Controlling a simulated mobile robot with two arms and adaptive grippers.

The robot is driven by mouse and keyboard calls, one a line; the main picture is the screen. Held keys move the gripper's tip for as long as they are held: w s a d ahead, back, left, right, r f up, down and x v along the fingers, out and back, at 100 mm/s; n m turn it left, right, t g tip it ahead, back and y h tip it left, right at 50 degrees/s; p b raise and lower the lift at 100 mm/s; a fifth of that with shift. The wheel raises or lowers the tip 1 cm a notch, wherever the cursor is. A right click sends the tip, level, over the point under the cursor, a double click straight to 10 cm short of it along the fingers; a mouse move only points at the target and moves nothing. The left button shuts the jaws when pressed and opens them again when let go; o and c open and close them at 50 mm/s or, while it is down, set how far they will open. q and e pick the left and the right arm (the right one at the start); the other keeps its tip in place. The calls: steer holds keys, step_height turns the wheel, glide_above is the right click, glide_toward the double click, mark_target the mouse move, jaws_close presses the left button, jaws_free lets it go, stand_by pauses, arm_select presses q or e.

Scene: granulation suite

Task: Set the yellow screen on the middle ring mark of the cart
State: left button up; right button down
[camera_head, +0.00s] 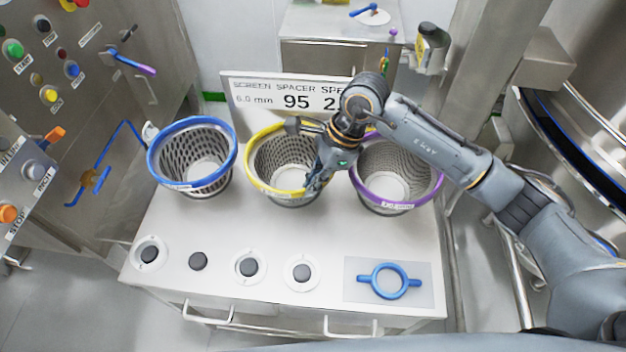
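The yellow screen (264,185), a perforated basket with a yellow rim, stands upright in the back row of the cart (220,225), between a blue-rimmed and a purple-rimmed screen. My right gripper (304,155) is over the right part of its rim, fingers spread wide apart. Contact with the rim cannot be told, and the wrist hides part of the rim. Three pale ring-shaped marks with dark round pieces show along the cart's front: left (138,261), middle (236,271) and right (290,278). My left gripper is not in view.
The blue screen (192,182) and the purple screen (398,208) flank the yellow one closely. A dark puck (198,261) and a blue two-handled ring (389,281) on a pale plate lie in front. A spacer sign (262,97) stands behind. The cart's middle strip is clear.

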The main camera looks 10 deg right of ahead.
steer(key=shift+b, duration=0.4)
stand_by(0.3)
steer(key=c, duration=1.4)
jaws_free()
steer(key=shift+c, duration=0.2)
steer(key=v, duration=1.2)
steer(key=shift+w, duration=0.1)
